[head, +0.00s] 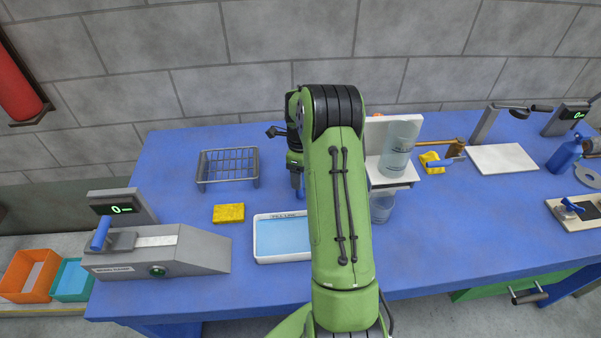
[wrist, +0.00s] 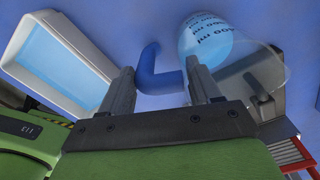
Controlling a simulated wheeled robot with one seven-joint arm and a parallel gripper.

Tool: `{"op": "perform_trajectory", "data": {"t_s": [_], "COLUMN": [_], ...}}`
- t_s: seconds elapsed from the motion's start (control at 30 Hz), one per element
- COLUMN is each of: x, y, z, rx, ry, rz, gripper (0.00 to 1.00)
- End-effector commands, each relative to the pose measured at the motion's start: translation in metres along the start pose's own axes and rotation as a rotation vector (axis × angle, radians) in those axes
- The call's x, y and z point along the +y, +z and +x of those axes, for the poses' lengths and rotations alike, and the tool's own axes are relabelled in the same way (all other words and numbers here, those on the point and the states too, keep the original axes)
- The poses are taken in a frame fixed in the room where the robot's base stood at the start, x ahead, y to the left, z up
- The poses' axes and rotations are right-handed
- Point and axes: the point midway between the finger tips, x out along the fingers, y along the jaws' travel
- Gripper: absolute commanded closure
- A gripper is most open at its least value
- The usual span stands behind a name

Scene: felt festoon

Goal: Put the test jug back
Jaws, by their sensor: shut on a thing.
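The test jug (wrist: 262,68) is clear with printed ml marks and shows light blue inside. It has a blue handle (wrist: 150,62). In the wrist view my gripper (wrist: 163,80) is shut on this handle, with the jug body to the right of the fingers. In the head view a clear vessel that seems to be the jug (head: 382,207) shows just right of my arm, partly hidden by it. I cannot tell whether the jug touches the bench.
A white tray (head: 258,258) of blue liquid stands left of my arm. A white stand (head: 376,135) holding a clear cylinder (head: 399,145) is right behind it. A wire rack (head: 228,184), yellow sponge (head: 229,213) and grey gauge (head: 190,262) stand left.

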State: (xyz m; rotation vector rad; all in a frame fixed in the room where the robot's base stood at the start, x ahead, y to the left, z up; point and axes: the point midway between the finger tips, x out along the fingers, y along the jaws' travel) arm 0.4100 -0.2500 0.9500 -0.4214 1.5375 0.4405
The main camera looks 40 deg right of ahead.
Motion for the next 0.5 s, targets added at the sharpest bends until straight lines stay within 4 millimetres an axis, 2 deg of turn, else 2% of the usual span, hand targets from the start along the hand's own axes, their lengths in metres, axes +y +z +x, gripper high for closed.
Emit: {"op": "perform_trajectory", "data": {"t_s": [0.07, 0.1, 0.23, 0.5], "x": [-0.0002, 0.0001, 0.0001, 0.0001], "y": [0.0000, -0.0001, -0.0002, -0.0001], "z": [0.0040, 0.0033, 0.0029, 0.0014], "rx": [0.000, 0.000, 0.000, 0.000], "ry": [0.000, 0.001, 0.001, 0.001], "rz": [0.000, 0.000, 0.000, 0.000], "gripper": [1.00, 0.31, 0.12, 0.12]}}
